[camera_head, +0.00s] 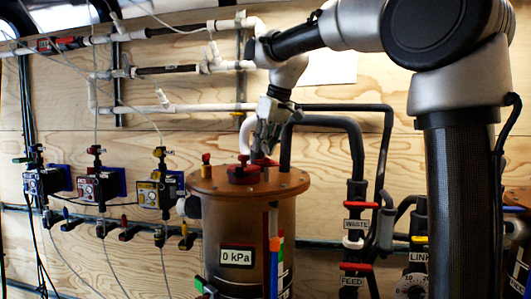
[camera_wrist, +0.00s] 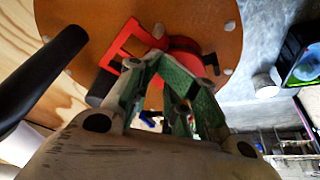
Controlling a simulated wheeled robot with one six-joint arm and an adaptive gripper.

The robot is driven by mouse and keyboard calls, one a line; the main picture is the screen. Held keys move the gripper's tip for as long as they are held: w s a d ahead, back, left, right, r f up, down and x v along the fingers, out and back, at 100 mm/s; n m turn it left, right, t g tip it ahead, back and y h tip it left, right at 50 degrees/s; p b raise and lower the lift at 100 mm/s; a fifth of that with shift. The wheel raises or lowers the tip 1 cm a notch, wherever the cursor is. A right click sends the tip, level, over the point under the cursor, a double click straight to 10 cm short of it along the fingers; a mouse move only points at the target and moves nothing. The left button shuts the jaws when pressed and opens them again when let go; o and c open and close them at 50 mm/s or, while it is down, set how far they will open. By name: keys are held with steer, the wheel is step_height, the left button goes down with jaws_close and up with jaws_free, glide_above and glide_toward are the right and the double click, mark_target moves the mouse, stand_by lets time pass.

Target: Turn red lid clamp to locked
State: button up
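The red lid clamp (camera_head: 243,174) sits on the round brown lid (camera_head: 290,183) of the tank (camera_head: 225,220). In the wrist view the clamp (camera_wrist: 187,45) shows a red open frame to the left and a rounded red part to the right, on the lid (camera_wrist: 205,15). My gripper (camera_head: 264,150) points down over the lid, just right of the clamp's raised part. In the wrist view the green-padded fingers of my gripper (camera_wrist: 157,60) come together at the tips, in front of the clamp. Whether they touch it or hold part of it is hidden.
A thick black hose (camera_head: 335,122) rises from the lid's right side and bends along the wall; it passes close to my gripper. Valves and pipes labelled WASTE (camera_head: 356,225) and FEED (camera_head: 352,281) stand right of the tank. Small coloured valve units (camera_head: 98,187) line the wall at left.

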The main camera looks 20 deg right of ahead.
steer(key=v, duration=0.2)
steer(key=a+v, duration=0.1)
steer(key=v, duration=0.2)
steer(key=shift+s+r, duration=0.15)
steer(key=shift+r, duration=0.2)
stand_by(0.3)
steer(key=v, duration=1.2)
steer(key=shift+c, duration=0.2)
